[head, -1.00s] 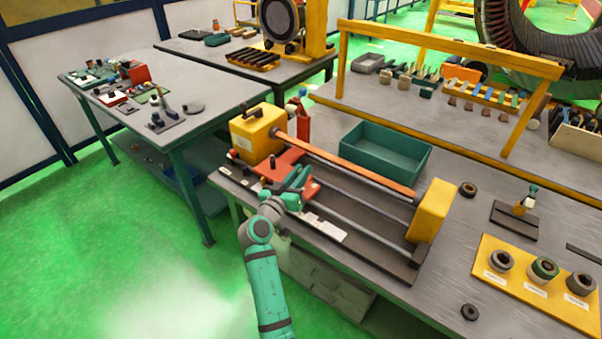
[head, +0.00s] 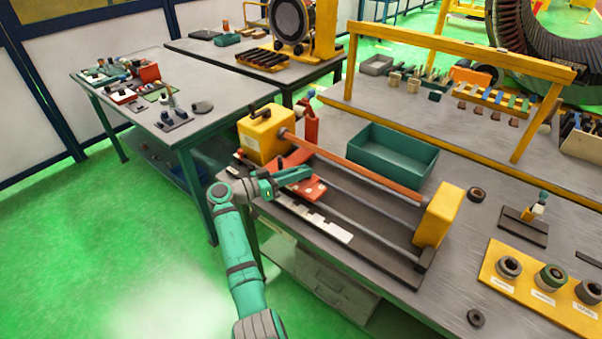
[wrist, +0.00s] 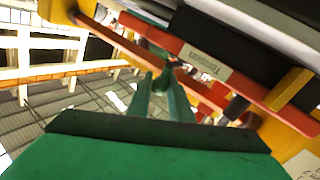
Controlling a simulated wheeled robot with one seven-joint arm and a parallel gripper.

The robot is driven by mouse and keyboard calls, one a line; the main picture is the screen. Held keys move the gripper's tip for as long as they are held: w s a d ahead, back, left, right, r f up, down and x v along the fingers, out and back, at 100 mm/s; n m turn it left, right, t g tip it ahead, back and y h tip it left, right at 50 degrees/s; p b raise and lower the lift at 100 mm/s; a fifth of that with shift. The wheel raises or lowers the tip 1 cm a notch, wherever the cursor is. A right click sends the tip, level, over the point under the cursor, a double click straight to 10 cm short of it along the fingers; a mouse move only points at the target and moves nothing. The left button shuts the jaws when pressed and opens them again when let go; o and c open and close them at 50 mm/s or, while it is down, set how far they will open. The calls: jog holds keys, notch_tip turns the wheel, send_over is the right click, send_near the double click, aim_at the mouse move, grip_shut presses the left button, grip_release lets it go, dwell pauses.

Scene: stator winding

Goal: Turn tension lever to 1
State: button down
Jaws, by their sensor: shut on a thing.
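The winding machine has a red carriage (head: 312,190) on its rails, near the left yellow housing (head: 262,135). My gripper (head: 303,176) reaches in from the left, low over the carriage. In the wrist view my gripper's green fingers (wrist: 159,88) come together on a small dark piece, which looks like the tension lever (wrist: 158,64). The fingers cover most of it, and its setting cannot be read. A red bar with a white label (wrist: 205,60) lies just beyond the fingertips; its lettering is too small to read.
An orange-brown bar (head: 355,170) runs above the rails to the right yellow housing (head: 438,215). A teal tray (head: 392,160) stands behind the machine. A red upright part (head: 311,124) is beside the left housing. Open green floor (head: 130,240) lies left of my arm.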

jog(key=shift+a+f+m+g, duration=0.1)
jog(key=shift+m+g, duration=0.2)
jog(key=shift+g, duration=0.2)
jog(key=c, duration=1.7)
grip_release()
jog(key=shift+o, duration=0.4)
jog(key=shift+w, duration=0.1)
jog(key=v, duration=1.1)
jog(key=shift+f, duration=0.15)
jog(key=shift+w, duration=0.1)
